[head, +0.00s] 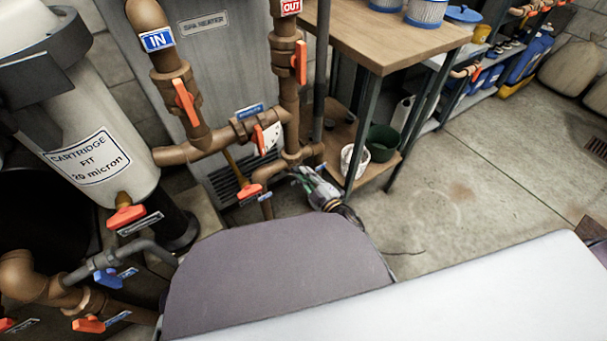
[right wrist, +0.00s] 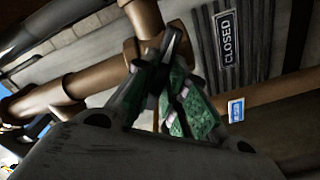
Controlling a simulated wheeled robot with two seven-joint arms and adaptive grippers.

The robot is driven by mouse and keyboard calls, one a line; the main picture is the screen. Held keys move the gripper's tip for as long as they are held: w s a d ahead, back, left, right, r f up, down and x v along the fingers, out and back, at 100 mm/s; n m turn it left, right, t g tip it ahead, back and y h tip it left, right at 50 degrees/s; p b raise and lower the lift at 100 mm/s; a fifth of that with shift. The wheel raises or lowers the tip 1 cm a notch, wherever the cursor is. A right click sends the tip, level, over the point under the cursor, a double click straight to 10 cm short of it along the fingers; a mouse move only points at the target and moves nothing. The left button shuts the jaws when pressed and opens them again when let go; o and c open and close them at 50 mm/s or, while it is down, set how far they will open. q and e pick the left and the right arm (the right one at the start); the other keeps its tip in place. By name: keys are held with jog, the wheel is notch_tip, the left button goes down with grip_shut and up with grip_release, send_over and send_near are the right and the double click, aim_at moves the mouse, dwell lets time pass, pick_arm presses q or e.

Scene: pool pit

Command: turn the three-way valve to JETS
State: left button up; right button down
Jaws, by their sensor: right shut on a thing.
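My right gripper (head: 300,172) is low beside the brown pipe junction (head: 297,155), under the OUT pipe. It also shows in the right wrist view (right wrist: 172,88), where its green-padded fingers are drawn together in front of a brown pipe (right wrist: 143,18). It is shut on a part there, which I take to be the three-way valve's handle; the fingers hide most of it. I cannot tell which way that handle points, and I see no readable JETS label. My left gripper is not in view.
Orange-handled valves sit close by, at the lower pipe (head: 243,190) and the OUT pipe (head: 301,62). A CLOSED sign (right wrist: 227,38) shows in the right wrist view. A wooden workbench (head: 375,35) stands to the right, with a white bucket (head: 353,160) beneath. Floor beyond is clear.

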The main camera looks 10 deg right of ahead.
jog(key=shift+f, duration=0.1)
dwell(0.3)
jog(key=shift+m+p, duration=0.3)
jog(key=shift+p, duration=0.15)
jog(key=c, duration=1.4)
grip_release()
jog(key=shift+o, duration=0.2)
jog(key=p+v, duration=0.2)
jog(key=v, duration=0.5)
